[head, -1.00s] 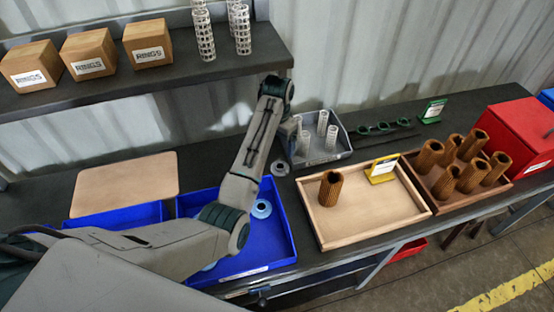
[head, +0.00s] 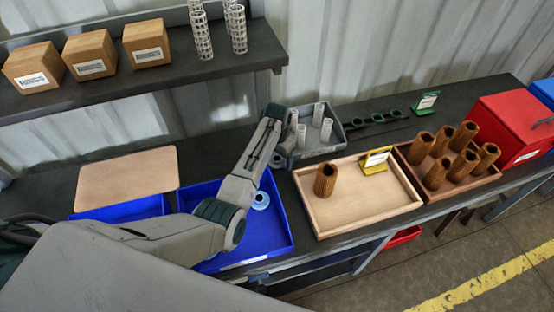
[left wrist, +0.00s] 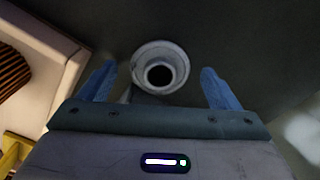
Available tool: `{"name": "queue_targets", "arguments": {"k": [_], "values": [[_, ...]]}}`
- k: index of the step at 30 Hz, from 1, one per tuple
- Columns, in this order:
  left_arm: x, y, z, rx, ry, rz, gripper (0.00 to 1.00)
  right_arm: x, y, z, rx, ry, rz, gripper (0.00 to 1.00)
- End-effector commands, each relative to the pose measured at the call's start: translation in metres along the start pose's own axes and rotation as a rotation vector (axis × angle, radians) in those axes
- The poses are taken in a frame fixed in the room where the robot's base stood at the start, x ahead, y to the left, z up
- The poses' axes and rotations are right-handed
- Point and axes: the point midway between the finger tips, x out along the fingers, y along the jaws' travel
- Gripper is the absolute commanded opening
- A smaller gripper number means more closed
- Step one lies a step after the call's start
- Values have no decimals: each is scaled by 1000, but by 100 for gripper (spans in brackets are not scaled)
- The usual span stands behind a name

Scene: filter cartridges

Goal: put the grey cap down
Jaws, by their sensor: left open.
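The grey cap (left wrist: 161,50) is a round ring with a dark hole, resting on the dark bench top in the left wrist view. In the head view the cap (head: 277,161) lies between the blue bin and the grey bin, partly covered by my left arm. My left gripper (left wrist: 158,70) is open, with one blue finger on each side of the cap in the picture and visible gaps to it. In the head view its fingers are hidden by my arm. My right gripper is not in view.
The blue bin (head: 285,226) holds a light blue cap (head: 261,201). A wooden tray (head: 402,206) with one brown cartridge (head: 326,180) and a yellow sign (head: 375,161) stands right of the cap. The shelf edge (head: 150,88) is above.

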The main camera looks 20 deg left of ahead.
Motion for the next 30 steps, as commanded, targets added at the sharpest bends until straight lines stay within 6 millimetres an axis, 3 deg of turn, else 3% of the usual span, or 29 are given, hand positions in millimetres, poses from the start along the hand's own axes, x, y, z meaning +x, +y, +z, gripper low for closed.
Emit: {"name": "queue_targets", "arguments": {"k": [3, 10, 12, 22, 30], "values": [[0, 0, 0, 0, 0, 0, 85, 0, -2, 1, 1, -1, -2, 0], [0, 0, 0, 0, 0, 0, 40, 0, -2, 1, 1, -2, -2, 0], [-1, 0, 0, 0, 1, 0, 34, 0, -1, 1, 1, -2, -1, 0], [-11, 0, -1, 0, 3, -1, 33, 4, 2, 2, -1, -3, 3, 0], [-62, -1, -2, 0, 6, -2, 33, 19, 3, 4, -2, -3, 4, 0]]}}
